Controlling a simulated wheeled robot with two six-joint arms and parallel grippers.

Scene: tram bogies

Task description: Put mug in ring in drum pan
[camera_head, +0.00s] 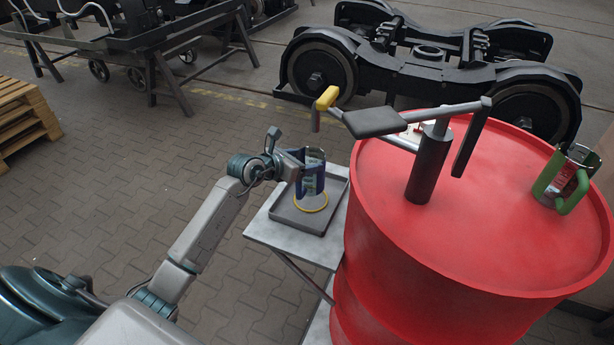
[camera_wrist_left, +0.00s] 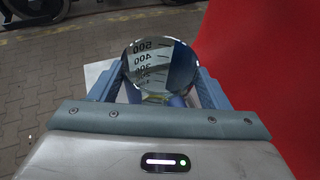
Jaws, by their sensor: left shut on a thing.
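A shiny mug with a blue handle (camera_head: 314,182) is held upright between the fingers of my left gripper (camera_head: 300,168). In the left wrist view the mug (camera_wrist_left: 160,66) shows measuring marks, and both fingers of my left gripper (camera_wrist_left: 168,90) close on its sides. The mug is at a yellow ring (camera_head: 312,208) in a grey pan (camera_head: 290,220). The ring's front edge shows below the mug; its back is hidden. I cannot tell whether the mug's base touches the pan. My right gripper is not in view.
The pan stands on a small pale table (camera_head: 262,230) beside a red drum (camera_head: 400,240). On the drum are a dark post with arms (camera_head: 430,165) and a green-handled mug (camera_head: 565,178). A tram bogie (camera_head: 430,60) stands behind.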

